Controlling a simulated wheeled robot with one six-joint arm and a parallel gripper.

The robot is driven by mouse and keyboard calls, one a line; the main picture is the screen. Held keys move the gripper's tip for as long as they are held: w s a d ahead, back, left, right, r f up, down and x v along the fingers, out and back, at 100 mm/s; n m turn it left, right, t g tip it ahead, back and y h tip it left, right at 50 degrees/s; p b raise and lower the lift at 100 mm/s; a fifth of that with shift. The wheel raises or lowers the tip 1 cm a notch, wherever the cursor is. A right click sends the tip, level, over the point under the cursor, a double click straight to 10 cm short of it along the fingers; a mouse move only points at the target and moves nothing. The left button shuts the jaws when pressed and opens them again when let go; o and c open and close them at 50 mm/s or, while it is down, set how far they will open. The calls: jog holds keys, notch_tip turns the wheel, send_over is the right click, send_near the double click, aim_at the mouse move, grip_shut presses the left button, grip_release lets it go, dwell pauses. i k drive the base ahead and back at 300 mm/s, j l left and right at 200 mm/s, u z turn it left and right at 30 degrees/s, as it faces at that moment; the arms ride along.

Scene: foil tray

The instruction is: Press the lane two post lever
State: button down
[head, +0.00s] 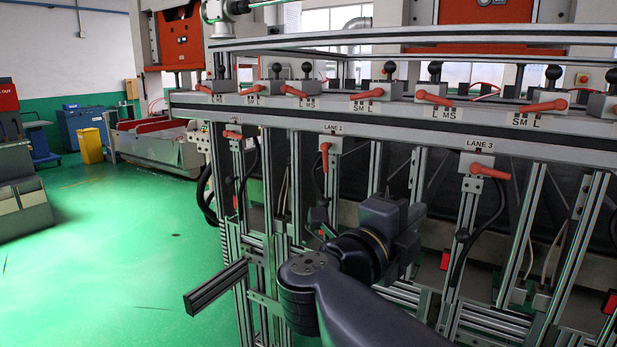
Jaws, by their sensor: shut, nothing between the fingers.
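The lane two post lever (325,157) is a red-orange handle just below the "LANE 2" label (333,129), in the middle of the head view. It hangs down almost vertically against its post. My dark wrist (391,217) is below and to the right of this lever, apart from it in the picture. My gripper itself does not show; it seems hidden behind the wrist, so its fingers cannot be seen.
The lane three post lever (490,172) sticks out sideways at the right, as does another post lever (233,135) at the left. Several red levers line the upper rail (390,115). An aluminium beam (216,287) juts out at lower left. Green floor at left is open.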

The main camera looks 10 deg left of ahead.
aim_at(325, 147)
jog(key=z, duration=0.3)
jog(key=j+z, duration=0.45)
jog(key=j, duration=0.3)
jog(key=k+j+z, duration=0.1)
jog(key=j+z, duration=0.35)
jog(key=j, duration=0.3)
jog(key=k+j, duration=0.1)
jog(key=j, duration=0.35)
jog(key=k+j, duration=0.1)
jog(key=j, duration=0.8)
jog(key=k+j+z, duration=0.1)
jog(key=j, duration=0.35)
jog(key=k, duration=0.05)
